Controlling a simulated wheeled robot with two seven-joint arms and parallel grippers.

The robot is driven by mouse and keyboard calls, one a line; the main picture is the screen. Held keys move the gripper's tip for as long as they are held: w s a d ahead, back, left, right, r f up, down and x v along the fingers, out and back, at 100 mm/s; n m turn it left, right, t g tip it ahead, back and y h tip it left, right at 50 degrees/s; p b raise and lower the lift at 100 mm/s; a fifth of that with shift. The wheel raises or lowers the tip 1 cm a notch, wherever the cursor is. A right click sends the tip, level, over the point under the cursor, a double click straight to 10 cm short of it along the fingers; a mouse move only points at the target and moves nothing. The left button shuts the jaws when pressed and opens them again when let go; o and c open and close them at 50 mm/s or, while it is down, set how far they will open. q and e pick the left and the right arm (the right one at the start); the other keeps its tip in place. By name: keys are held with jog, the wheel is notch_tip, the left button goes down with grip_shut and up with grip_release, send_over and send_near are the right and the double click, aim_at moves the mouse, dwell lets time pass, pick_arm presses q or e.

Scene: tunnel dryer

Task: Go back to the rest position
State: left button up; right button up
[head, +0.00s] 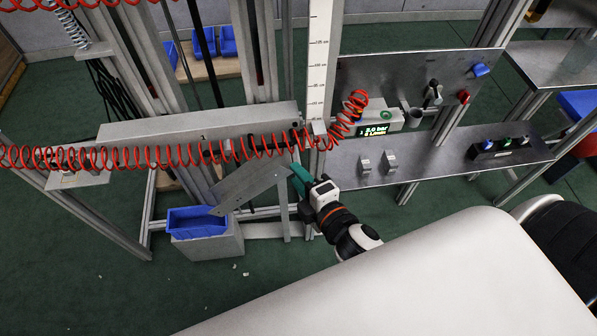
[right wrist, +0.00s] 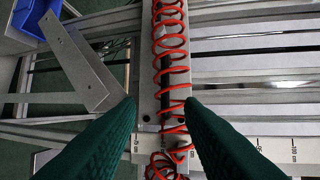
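My right gripper (head: 299,178) is in the middle of the head view, in front of the frame with the coiled red hose. In the right wrist view its two green fingers (right wrist: 160,108) stand wide apart and hold nothing. The red coiled hose (right wrist: 170,60) shows between and beyond them. In the head view the hose (head: 150,155) hangs across the frame above the gripper; I see no clear contact. My left gripper is not in view.
An angled metal plate (head: 248,187) stands close left of the right gripper. A blue bin (head: 197,221) sits low at left. A vertical scale (head: 319,60), a gauge display (head: 377,129) and a metal shelf (head: 440,158) lie beyond and right. Green floor at lower left is mostly clear.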

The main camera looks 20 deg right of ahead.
jog(key=s+d+f+m+g, duration=0.1)
jog(key=s+f+m+g, duration=0.2)
jog(key=f, duration=0.8)
jog(key=s+d+f+m+g+h+p, duration=0.1)
jog(key=s+d+f+m+g, duration=0.15)
jog(key=f, duration=0.75)
jog(key=s+d+f+m+g, duration=0.1)
jog(key=s+f+m+g, duration=0.2)
jog(key=f, duration=0.8)
jog(key=s+f+m+g, duration=0.2)
jog(key=s+f, duration=0.2)
jog(key=s, duration=0.3)
jog(key=s+d+f+m+g, duration=0.1)
jog(key=s+f+m+g, duration=0.1)
jog(key=s+f, duration=0.3)
jog(key=s+d+f+m+g+h+p, duration=0.1)
jog(key=s+f+m+g, duration=0.1)
jog(key=s, duration=0.9)
notch_tip(320, 180, down, 3)
jog(key=shift+s+d+r+m, duration=0.15)
jog(key=shift+d+m, duration=0.1)
jog(key=shift+m, duration=0.5)
